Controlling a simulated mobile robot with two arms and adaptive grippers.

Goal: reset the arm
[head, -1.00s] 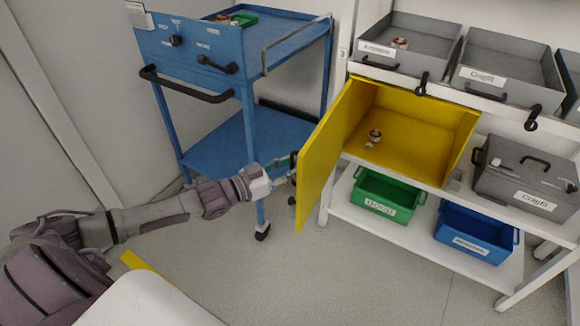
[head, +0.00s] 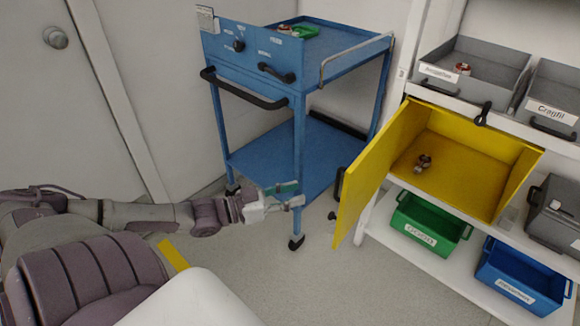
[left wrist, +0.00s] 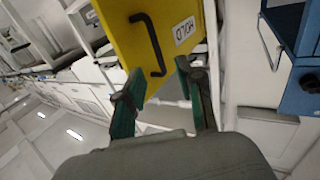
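My left gripper (head: 299,194) reaches in from the left in the head view, in front of the blue trolley and left of the yellow cabinet door (head: 378,175). Its two fingers are apart with nothing between them. In the left wrist view the open fingers (left wrist: 152,88) point toward the yellow door (left wrist: 165,30), with its black handle (left wrist: 150,45) and white label beyond the fingertips. The gripper looks clear of the handle. The door stands open on the yellow cabinet (head: 470,175), which holds a small metal-and-red part (head: 423,162). My right gripper is not in view.
The blue trolley (head: 262,155) stands behind the gripper, with a green item on top. The white shelf rack on the right carries grey bins (head: 470,70), a green crate (head: 430,225) and a blue crate (head: 520,275). Grey floor is free in front.

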